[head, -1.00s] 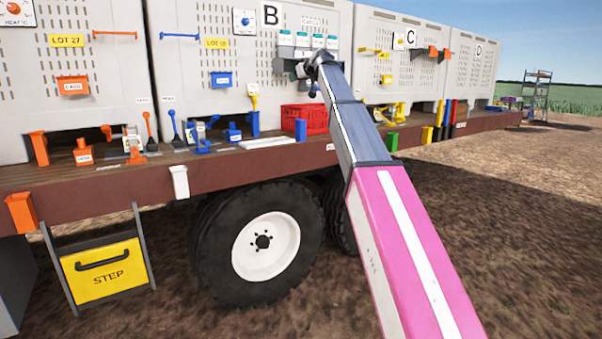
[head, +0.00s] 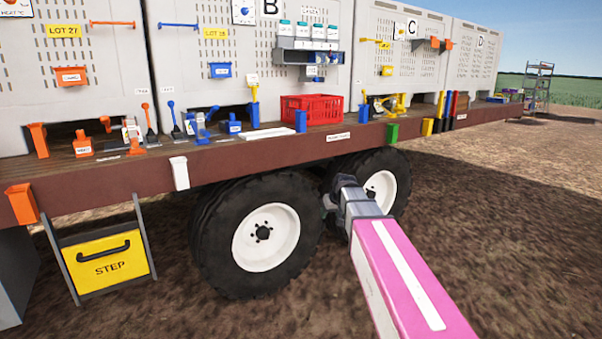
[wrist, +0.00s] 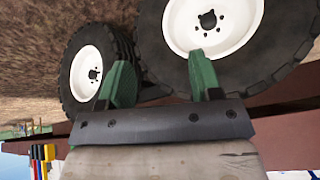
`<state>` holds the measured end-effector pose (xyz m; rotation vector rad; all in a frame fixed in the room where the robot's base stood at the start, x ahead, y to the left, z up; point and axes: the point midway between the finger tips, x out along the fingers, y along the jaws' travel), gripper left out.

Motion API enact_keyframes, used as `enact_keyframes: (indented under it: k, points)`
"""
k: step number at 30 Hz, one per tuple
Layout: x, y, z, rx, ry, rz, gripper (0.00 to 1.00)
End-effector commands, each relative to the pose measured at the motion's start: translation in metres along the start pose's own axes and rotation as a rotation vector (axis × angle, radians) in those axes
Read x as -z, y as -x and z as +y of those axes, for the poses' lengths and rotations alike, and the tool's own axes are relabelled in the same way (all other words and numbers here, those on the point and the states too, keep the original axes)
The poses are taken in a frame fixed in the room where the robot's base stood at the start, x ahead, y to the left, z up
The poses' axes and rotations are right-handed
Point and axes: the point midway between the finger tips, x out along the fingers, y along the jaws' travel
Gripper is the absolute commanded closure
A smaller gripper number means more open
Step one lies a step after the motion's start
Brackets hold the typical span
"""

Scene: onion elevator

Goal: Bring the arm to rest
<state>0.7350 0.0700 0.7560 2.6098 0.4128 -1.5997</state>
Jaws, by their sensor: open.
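My arm, pink and grey, reaches out low from the bottom right of the head view. My gripper (head: 328,203) is at its far end, in front of the trailer's wheels and below the deck edge; it is small and partly hidden by the wrist there. In the wrist view my gripper (wrist: 160,85) shows two green fingers spread apart with nothing between them.
The trailer deck (head: 250,152) carries a red crate (head: 311,109), blue and orange tools and holders. A shelf of bottles (head: 305,43) is on the panel. The wheels (head: 265,237) are close to my gripper. A yellow step (head: 104,268) stands at left. Open dirt lies at right.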

Motion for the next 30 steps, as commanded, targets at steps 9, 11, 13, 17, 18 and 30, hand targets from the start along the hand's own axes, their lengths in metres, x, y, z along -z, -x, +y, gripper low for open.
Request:
enact_keyframes:
  k: [9,11,13,17,18,30]
  points:
    - [-0.177,-0.035,0.014,-0.071,-0.123,-0.244,0.42]
    - [-0.207,-0.037,0.016,-0.085,-0.144,-0.288,0.42]
    - [-0.240,-0.038,0.017,-0.103,-0.166,-0.336,0.42]
    - [-0.287,-0.038,0.018,-0.131,-0.201,-0.408,0.42]
    - [-0.297,-0.038,0.018,-0.137,-0.210,-0.423,0.42]
    - [-0.321,-0.038,0.019,-0.155,-0.230,-0.463,0.42]
